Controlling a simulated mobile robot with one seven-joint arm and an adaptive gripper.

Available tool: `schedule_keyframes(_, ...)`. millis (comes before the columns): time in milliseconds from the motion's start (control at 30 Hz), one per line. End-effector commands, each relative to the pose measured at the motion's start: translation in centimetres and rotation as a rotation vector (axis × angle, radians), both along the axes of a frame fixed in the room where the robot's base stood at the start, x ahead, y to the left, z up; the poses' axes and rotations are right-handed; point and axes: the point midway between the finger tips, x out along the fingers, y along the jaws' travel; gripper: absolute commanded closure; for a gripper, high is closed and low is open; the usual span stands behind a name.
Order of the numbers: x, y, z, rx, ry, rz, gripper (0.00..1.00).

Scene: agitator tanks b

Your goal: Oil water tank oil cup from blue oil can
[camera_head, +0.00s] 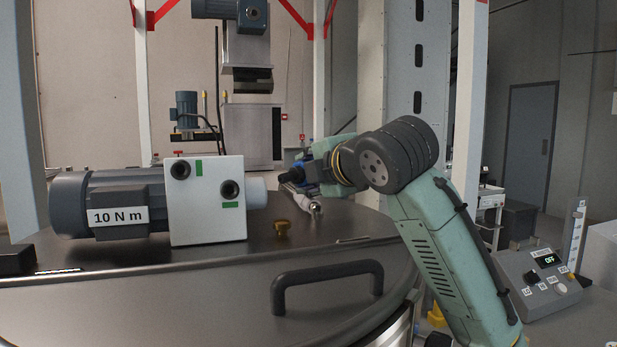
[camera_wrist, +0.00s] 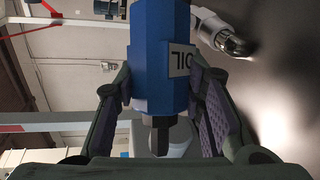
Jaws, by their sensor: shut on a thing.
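The blue oil can (camera_wrist: 158,55) with a white "OIL" label fills the middle of the wrist view. My gripper (camera_wrist: 162,92) is shut on it, one finger on each side. In the head view my gripper (camera_head: 302,180) is above the tank lid (camera_head: 150,290), right of the white gearbox; the can is mostly hidden there. A silver fitting (camera_head: 315,208) shows just under my gripper. A silver rounded fitting (camera_wrist: 225,38) also shows right of the can in the wrist view. The can's spout is not clear.
A motor (camera_head: 100,205) marked "10 N m" with a white gearbox (camera_head: 208,200) lies across the lid. A dark lid handle (camera_head: 327,275) stands in front. A control box (camera_head: 540,283) reading "OFF" is at the right. The lid's front is otherwise clear.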

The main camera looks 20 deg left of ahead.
Motion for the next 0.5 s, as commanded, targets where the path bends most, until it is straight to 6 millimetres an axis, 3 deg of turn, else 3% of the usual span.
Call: schedule_keyframes(500,0.0,0.0,5.4,0.001,-0.002,-0.001,1.00)
